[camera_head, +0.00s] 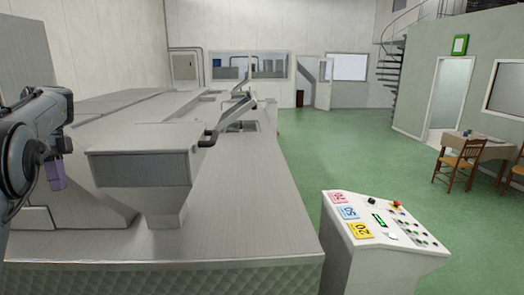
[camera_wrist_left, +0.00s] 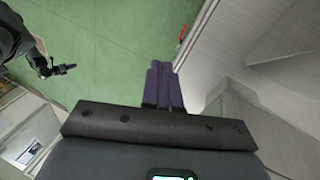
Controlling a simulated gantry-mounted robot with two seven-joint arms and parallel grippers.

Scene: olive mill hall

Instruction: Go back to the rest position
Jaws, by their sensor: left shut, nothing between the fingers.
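My left gripper (camera_head: 58,183) hangs at the left edge of the head view, its purple fingers pointing down beside the grey metal machine. It is shut and empty. Its fingers (camera_wrist_left: 160,80) lie together in the left wrist view, with green floor and pale metal panels beyond them. My right gripper (camera_wrist_left: 66,69) shows small and dark at the upper left of the left wrist view, over the green floor. It is too small to tell if it is open or shut. It does not show in the head view.
The grey metal machine with its hopper (camera_head: 140,160) fills the left and middle of the head view, close to my left arm. A control console (camera_head: 375,240) stands front right. A table (camera_head: 478,148) with chairs is at the far right. Green floor (camera_head: 320,150) lies open between.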

